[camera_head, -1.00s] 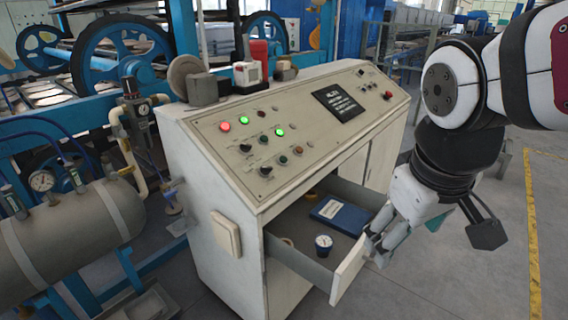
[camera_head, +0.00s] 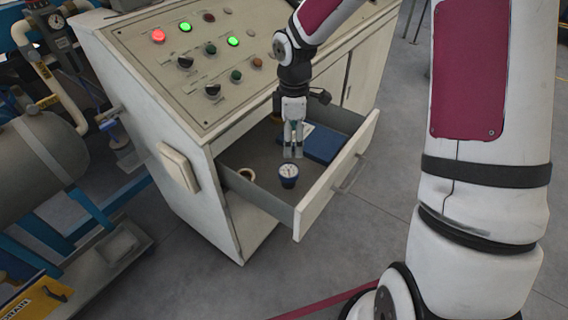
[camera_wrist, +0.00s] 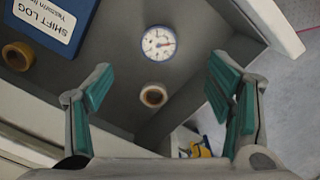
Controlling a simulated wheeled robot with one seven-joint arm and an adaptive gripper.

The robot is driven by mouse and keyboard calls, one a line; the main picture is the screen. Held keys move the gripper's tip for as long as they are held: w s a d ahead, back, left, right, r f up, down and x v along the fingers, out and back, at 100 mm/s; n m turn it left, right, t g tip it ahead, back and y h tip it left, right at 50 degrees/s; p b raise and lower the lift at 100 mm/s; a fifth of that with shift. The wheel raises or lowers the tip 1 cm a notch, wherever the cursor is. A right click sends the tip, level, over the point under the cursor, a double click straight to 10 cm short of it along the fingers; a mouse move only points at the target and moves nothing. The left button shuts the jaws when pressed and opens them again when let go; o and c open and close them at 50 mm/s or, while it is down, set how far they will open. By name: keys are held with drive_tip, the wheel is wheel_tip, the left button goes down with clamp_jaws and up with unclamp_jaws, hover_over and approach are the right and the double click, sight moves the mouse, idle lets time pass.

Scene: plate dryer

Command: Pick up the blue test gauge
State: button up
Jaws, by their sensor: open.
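The blue test gauge (camera_head: 289,176) stands in the open drawer (camera_head: 262,202) of the control console, with its white dial facing up. In the wrist view the gauge (camera_wrist: 159,43) lies ahead, centred between the fingers and beyond their tips. My gripper (camera_head: 293,152) points down over the drawer, just behind the gauge in the head view. The gauge is fully visible and apart from the fingers.
A blue shift log book (camera_head: 322,143) lies in the drawer behind my gripper. A tan ring (camera_head: 246,173) lies at the drawer's left; the wrist view shows two ring-like items, one (camera_wrist: 153,95) near the gauge. Drawer walls and the console (camera_head: 190,110) border the space.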

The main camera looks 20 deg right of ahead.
sight(289, 170)
drive_tip(key=f, duration=0.3)
drive_tip(key=f+b, duration=0.1)
drive_tip(key=f, duration=0.5)
drive_tip(key=shift+w, duration=0.25)
drive_tip(key=shift+a+f+b, duration=0.15)
drive_tip(key=shift+f+b, duration=0.25)
drive_tip(key=shift+f, duration=0.95)
drive_tip(key=shift+a+f+b, duration=0.15)
drive_tip(key=shift+f+b, duration=0.2)
drive_tip(key=shift+f, duration=1)
drive_tip(key=c, duration=1.3)
